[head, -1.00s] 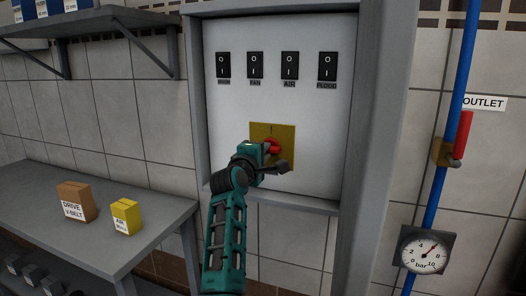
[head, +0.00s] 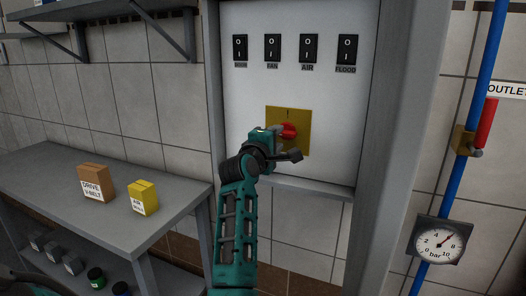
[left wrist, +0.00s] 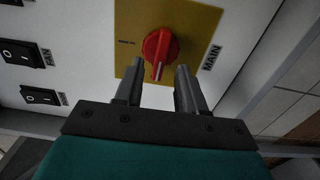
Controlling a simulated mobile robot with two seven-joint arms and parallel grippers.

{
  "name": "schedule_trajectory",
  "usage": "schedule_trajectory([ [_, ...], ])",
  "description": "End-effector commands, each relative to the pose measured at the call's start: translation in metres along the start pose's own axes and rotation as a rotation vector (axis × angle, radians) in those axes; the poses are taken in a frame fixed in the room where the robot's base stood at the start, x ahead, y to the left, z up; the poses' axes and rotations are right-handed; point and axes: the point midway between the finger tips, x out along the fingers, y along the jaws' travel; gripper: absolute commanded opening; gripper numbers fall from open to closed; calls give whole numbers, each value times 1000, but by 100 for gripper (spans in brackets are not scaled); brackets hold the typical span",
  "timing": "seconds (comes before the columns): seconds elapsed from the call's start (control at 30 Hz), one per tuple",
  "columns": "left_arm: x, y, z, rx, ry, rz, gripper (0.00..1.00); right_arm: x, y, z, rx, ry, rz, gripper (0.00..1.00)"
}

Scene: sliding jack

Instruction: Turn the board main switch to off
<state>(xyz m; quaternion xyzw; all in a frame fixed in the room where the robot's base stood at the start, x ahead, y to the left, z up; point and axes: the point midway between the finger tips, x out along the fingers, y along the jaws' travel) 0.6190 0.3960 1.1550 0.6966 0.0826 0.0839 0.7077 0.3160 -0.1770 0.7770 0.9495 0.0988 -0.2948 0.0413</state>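The main switch is a red rotary knob (head: 289,130) on a yellow plate (head: 301,118), low on the white board. In the left wrist view the knob (left wrist: 159,45) carries a white line on its grip, which points down the picture towards my gripper. The word MAIN is printed beside the plate there. My left gripper (head: 287,144) is at the knob in the head view and hides part of it. In the left wrist view my left gripper (left wrist: 160,68) is open, one finger on each side of the knob's grip. Contact cannot be told. My right gripper is not in view.
Several black rocker switches (head: 308,48) sit in a row above the plate. A grey bench (head: 60,190) at left bears a brown box (head: 95,183) and a yellow box (head: 143,198). At right are a blue pipe (head: 481,85), a red valve handle (head: 486,122) and a gauge (head: 440,240).

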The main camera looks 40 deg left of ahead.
Motion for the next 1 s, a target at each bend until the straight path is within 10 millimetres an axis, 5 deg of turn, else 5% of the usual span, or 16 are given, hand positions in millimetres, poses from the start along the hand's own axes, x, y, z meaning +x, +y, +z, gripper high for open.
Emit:
schedule_trajectory([
  [0.5, -89, -1, 0, 0, 0, -1, 39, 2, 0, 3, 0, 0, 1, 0],
  [1.0, -104, 0, 0, -1, 0, -1, 39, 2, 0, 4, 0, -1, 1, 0],
])
